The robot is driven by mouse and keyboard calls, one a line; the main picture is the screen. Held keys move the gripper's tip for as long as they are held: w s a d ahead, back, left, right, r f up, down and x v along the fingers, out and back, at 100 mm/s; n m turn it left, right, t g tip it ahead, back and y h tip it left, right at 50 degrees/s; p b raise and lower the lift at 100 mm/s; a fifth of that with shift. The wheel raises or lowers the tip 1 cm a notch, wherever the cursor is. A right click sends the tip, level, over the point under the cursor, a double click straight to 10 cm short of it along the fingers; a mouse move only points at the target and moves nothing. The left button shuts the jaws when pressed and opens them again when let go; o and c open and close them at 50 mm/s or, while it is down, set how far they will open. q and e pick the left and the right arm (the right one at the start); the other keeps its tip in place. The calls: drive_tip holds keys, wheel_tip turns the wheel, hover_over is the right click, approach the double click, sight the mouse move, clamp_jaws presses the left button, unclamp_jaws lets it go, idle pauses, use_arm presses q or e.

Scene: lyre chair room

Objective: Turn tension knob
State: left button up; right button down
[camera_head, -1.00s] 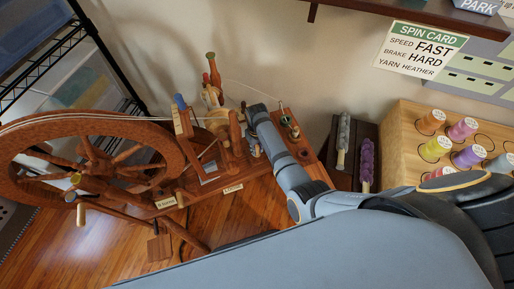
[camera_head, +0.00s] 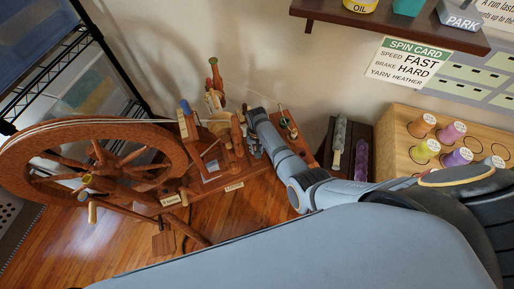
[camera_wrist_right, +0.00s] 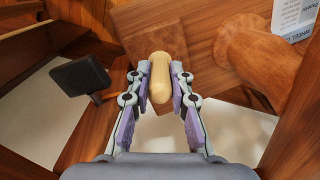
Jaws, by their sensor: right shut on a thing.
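The wooden spinning wheel (camera_head: 150,135) stands at the left in the head view, with its upright parts and bobbin end at the middle. A pale wooden tension knob (camera_wrist_right: 161,75) shows in the right wrist view, between the fingers of my right gripper (camera_wrist_right: 160,70). The gripper is shut on the knob, one finger on each side. In the head view my right arm reaches to the wheel's right end. The gripper is small there and the knob cannot be made out. My left gripper is not in view.
A dark flat block on a stem (camera_wrist_right: 80,84) is left of the gripper in the right wrist view. A thick turned wooden post (camera_wrist_right: 254,63) is at the right. In the head view, a spool rack (camera_head: 400,135) and a wall shelf (camera_head: 390,25) are at the right.

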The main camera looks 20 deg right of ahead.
idle(0.3)
drive_tip(key=c, duration=1.2)
unclamp_jaws()
wheel_tip(320, 180, up, 12)
